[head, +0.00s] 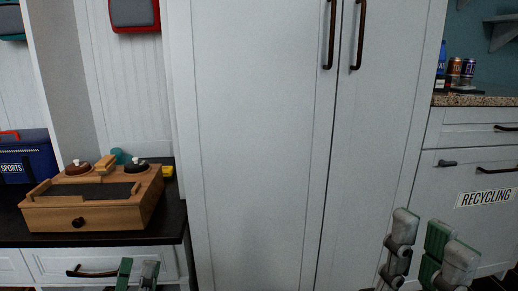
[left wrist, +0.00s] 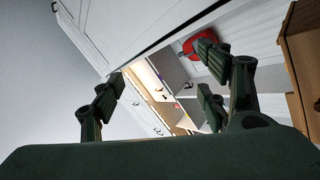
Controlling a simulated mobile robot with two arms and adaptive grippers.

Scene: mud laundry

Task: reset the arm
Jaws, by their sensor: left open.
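My left gripper (head: 137,273) shows only its fingertips at the bottom left of the head view, in front of the drawer under the dark counter. In the left wrist view its green fingers (left wrist: 160,88) are spread wide with nothing between them. It is open and empty. My right gripper (head: 424,247) is at the bottom right of the head view, in front of the white cabinets. Its fingers stand apart with no object between them. The lower parts of both grippers and most of both arms are out of the head view.
A wooden box (head: 100,212) with a dark knob sits on the dark counter (head: 172,215), beside a blue sports bag (head: 28,158). A tall white cabinet (head: 255,150) fills the middle. A granite counter (head: 475,100) stands above a recycling drawer (head: 470,215) at the right.

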